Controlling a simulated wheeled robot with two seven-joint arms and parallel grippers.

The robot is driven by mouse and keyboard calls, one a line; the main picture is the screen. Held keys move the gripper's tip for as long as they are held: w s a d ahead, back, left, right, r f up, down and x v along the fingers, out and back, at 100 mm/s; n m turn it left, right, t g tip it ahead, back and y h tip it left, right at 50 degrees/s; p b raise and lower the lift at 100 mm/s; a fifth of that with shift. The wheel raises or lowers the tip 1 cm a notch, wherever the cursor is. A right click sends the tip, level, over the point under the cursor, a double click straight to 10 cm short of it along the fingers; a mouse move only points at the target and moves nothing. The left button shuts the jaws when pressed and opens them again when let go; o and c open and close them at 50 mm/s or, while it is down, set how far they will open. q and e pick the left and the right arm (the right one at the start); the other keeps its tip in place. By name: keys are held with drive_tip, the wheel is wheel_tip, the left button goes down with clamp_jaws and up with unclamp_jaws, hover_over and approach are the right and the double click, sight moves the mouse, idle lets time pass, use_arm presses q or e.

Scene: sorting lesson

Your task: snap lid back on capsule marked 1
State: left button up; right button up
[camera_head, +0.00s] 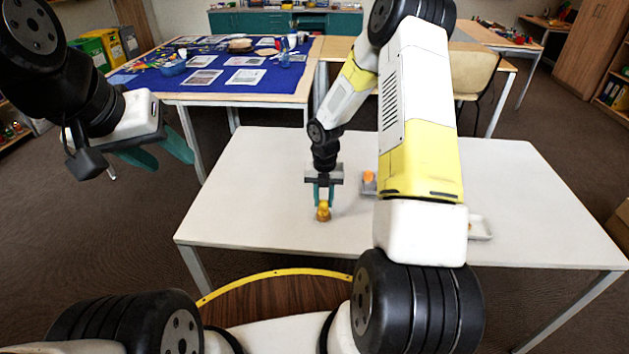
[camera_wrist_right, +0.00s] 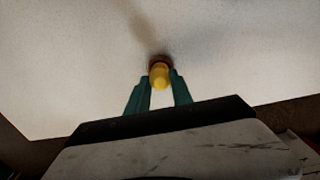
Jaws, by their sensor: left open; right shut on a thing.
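My right gripper (camera_head: 323,203) is over the white table, pointing down, with its teal fingers shut on a small yellow piece (camera_head: 323,206). In the right wrist view the yellow piece (camera_wrist_right: 160,77) sits between the fingertips (camera_wrist_right: 160,88), with a darker brown-orange part (camera_wrist_right: 158,58) beyond it at the table surface. I cannot tell whether the two parts are joined, and no mark can be read. My left gripper (camera_head: 168,156) is open and empty, off the table's left side.
A white tray (camera_head: 482,230) stands further right, partly hidden by my right arm, with a small orange-brown bit at its edge. The white table (camera_head: 260,180) is bare on its left side. A blue-covered table (camera_head: 225,80) with papers stands behind.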

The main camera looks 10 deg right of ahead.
drive_tip(key=shift+f, duration=0.6)
idle(0.8)
drive_tip(key=o, duration=0.9)
drive_tip(key=shift+r, duration=0.1)
